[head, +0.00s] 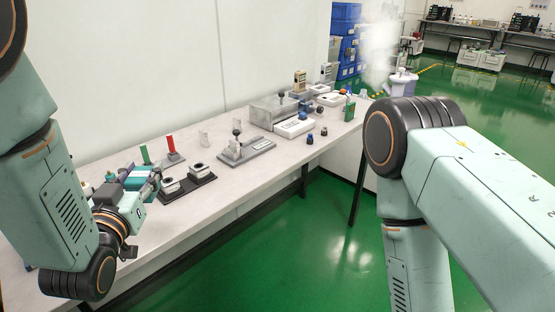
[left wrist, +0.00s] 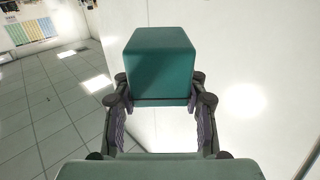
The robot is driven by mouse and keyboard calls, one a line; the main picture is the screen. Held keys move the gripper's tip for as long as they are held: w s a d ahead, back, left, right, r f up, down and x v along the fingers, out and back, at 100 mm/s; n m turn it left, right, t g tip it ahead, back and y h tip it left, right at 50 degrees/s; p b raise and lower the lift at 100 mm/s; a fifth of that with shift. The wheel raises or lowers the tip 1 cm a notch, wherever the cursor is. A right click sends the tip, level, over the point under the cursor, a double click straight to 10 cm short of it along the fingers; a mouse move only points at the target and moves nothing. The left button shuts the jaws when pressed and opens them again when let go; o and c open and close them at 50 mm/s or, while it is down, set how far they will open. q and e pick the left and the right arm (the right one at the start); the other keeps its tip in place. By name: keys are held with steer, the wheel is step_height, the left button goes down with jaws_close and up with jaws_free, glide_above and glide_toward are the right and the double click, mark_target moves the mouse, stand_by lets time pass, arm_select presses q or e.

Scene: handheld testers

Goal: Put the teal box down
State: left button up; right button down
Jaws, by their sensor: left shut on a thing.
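The teal box (left wrist: 160,55) is in the left wrist view, upper middle, with smooth plain faces. My left gripper (left wrist: 160,88) is shut on it, with one dark finger against each side. In the head view my left gripper (head: 150,184) is over the near left part of the long pale table (head: 225,192), beside a dark tray. The box is hard to tell apart from the gripper and the items behind it there. I cannot tell whether its underside touches the table. My right arm reaches in from the right, but its gripper is not in view.
Red (head: 171,146) and green (head: 145,154) upright pieces stand behind. A grey lever device (head: 246,151) is mid-table. Bare tabletop lies along the front edge.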

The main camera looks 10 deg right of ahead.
arm_select(q)
steer(key=shift+a+r, duration=0.1)
steer(key=shift+r, duration=0.25)
steer(key=shift+f, duration=0.15)
step_height(320, 180, down, 6)
steer(key=shift+s+r+b, duration=0.1)
steer(key=shift+r+b, duration=0.15)
steer(key=shift+b, duration=0.9)
steer(key=shift+f+b, duration=0.35)
steer(key=shift+f, duration=0.5)
step_height(320, 180, down, 2)
steer(key=shift+f+b, duration=0.25)
steer(key=shift+b, duration=0.3)
steer(key=shift+f, duration=0.15)
steer(key=shift+f, duration=0.1)
